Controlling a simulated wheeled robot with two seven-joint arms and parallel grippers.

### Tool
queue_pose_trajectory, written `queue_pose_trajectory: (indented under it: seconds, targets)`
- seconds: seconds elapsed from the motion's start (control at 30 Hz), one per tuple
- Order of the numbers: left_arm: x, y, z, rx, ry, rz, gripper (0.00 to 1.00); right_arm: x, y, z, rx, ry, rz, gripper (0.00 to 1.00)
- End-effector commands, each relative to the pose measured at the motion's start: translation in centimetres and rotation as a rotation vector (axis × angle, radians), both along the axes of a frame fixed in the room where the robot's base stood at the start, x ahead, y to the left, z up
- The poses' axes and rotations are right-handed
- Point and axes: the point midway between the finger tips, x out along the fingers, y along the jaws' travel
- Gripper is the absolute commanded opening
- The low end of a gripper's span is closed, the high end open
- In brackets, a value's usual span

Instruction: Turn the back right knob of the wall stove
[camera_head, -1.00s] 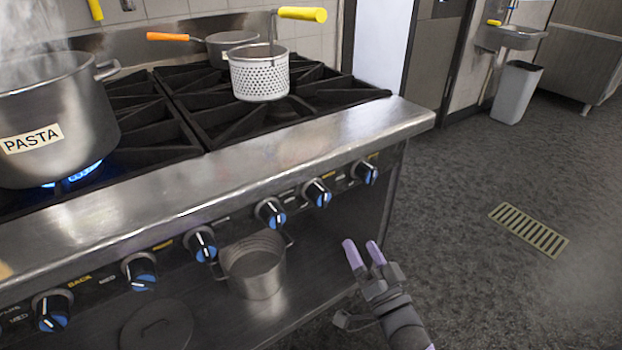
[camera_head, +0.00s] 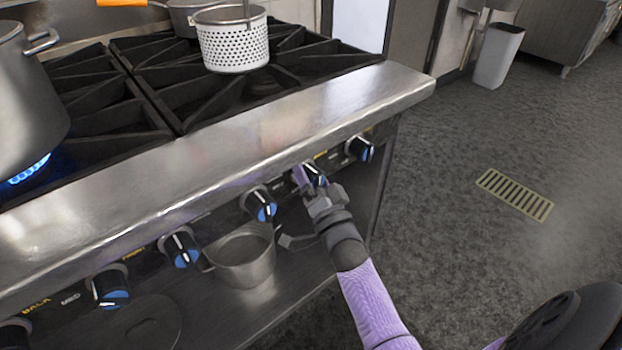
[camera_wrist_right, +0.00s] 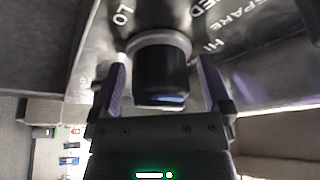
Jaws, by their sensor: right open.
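The wall stove (camera_head: 240,130) has a row of black knobs with blue-marked faces on its front panel. My right gripper (camera_head: 307,176) is at the second knob from the right (camera_head: 317,174) and partly covers it. In the right wrist view, this knob (camera_wrist_right: 160,75) sits between the two open fingers of my right gripper (camera_wrist_right: 159,82), with a visible gap on each side. The rightmost knob (camera_head: 359,149) is free, and another knob (camera_head: 260,204) is left of the gripper. The knob labels are too small to read in the head view. My left gripper is out of view.
A white perforated basket (camera_head: 232,45) stands on the grates, with a pan (camera_head: 180,18) behind it. A large pot (camera_head: 30,100) is over a lit blue flame at left. A metal pot (camera_head: 243,262) is on the shelf below the knobs.

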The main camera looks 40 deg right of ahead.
Motion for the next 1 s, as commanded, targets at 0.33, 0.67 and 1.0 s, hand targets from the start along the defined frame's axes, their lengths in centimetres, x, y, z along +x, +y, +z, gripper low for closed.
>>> queue_pose_trajectory:
  seconds: [0.33, 0.67, 1.0]
  targets:
    - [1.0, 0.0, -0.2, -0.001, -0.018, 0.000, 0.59, 0.0, 0.0, 0.0, 0.000, 0.000, 0.000, 0.72]
    - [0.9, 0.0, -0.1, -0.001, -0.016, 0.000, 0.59, 0.0, 0.0, 0.0, 0.000, 0.000, 0.000, 0.08]
    - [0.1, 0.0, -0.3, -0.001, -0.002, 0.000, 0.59, 0.0, 0.0, -0.1, -0.074, -0.003, 0.000, 0.08]
